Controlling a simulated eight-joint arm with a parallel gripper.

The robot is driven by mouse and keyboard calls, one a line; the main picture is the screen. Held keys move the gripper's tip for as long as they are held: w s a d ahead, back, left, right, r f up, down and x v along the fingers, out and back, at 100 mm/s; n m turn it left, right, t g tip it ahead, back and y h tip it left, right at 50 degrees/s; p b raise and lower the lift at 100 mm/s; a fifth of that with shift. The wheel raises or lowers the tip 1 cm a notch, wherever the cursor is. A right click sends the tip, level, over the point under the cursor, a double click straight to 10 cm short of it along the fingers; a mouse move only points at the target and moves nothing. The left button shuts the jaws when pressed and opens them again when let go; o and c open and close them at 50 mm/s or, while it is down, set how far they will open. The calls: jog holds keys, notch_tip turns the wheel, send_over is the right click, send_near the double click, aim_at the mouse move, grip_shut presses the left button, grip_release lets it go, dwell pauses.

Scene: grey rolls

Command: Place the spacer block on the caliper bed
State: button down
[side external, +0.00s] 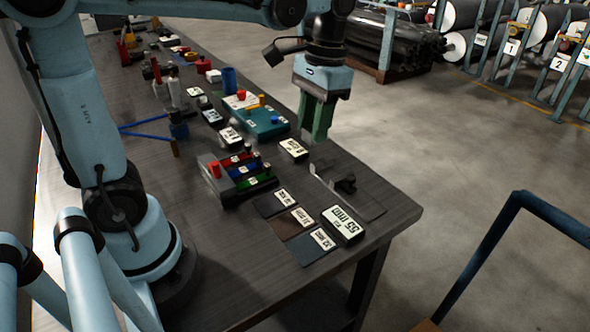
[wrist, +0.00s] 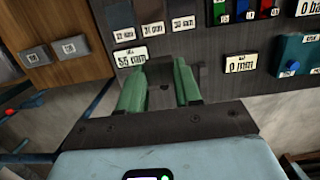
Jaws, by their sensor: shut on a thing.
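My gripper (side external: 317,122) has green fingers and hangs above the bench's far right edge. In the wrist view, my gripper (wrist: 160,85) is shut on a dark grey block (wrist: 161,74), which I take to be the spacer block. In the side view the fingers hide most of it. Below my gripper and to the right, a flat dark fixture with a thin upright plate and a black knob (side external: 346,184) lies on the bench; it looks like the caliper bed. The held piece is clear of it in the side view.
A black block labelled 55 mm (side external: 343,224) stands near the front corner, beside several flat labelled pads (side external: 295,222). A 0 mm display (side external: 293,149), a rack with red, blue and green slots (side external: 238,175) and a teal box (side external: 258,117) stand to the left.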

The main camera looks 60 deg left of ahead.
jog(key=s+d+f, duration=0.3)
jog(key=s+d, duration=0.2)
jog(key=s, duration=0.6)
jog(key=s+d+f, duration=0.3)
jog(key=s+d, duration=0.2)
jog(key=s, duration=0.6)
jog(key=shift+s+d+f+n, duration=0.15)
jog(key=shift+s+d+n, duration=0.1)
jog(key=shift+s+n, duration=0.05)
jog(key=w+a+f, duration=0.2)
jog(key=a, duration=0.1)
jog(key=w+a+f, duration=0.2)
jog(key=a, duration=0.1)
jog(key=w+a+f, duration=0.3)
jog(key=shift+a, duration=0.2)
jog(key=shift+f, duration=1.85)
